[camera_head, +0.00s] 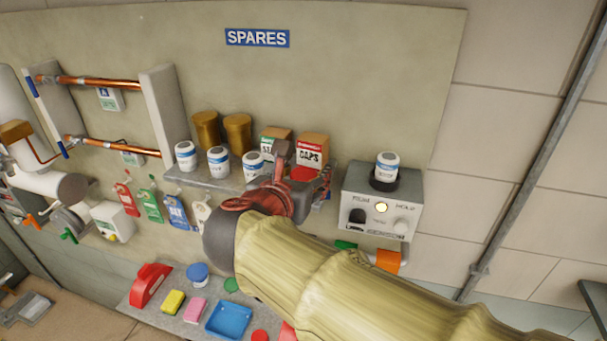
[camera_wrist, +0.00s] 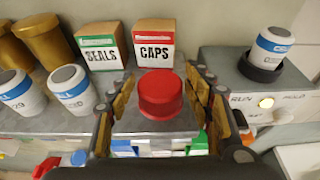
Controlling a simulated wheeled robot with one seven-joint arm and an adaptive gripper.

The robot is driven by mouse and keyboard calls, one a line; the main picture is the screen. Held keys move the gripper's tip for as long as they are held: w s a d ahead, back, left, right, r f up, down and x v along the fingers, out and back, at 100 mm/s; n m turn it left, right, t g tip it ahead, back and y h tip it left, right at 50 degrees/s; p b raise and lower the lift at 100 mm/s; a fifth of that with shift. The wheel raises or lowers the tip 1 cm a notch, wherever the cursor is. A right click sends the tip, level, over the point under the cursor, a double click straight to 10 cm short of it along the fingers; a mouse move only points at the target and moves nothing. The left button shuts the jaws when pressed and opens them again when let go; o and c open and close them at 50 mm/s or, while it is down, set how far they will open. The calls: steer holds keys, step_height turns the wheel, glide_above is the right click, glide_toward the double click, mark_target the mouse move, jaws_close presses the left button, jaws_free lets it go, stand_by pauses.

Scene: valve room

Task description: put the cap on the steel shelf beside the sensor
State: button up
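The red cap (camera_wrist: 161,93) stands upright on the grey steel shelf (camera_wrist: 132,124) in the wrist view, in front of the CAPS box (camera_wrist: 154,45). It also shows in the head view (camera_head: 304,174), partly hidden by my gripper (camera_head: 301,168). My gripper's fingers (camera_wrist: 161,78) are on either side of the cap, with narrow gaps visible; they look open. White cylinders with blue bands (camera_wrist: 72,90) stand on the shelf to the left. Another (camera_wrist: 274,46) sits in a dark socket on the grey RUN/HOLD box (camera_wrist: 228,88) to the right.
The SEALS box (camera_wrist: 103,48) and brass-coloured canisters (camera_head: 238,131) stand at the back of the shelf. Coloured tags (camera_head: 149,204) hang below it. A lower ledge holds a blue tray (camera_head: 229,319), sponges and a red object (camera_head: 150,285).

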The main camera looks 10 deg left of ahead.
steer(key=shift+o, duration=0.8)
steer(key=shift+r, duration=0.3)
steer(key=b+v, duration=0.2)
steer(key=v, duration=1)
steer(key=shift+f, duration=0.1)
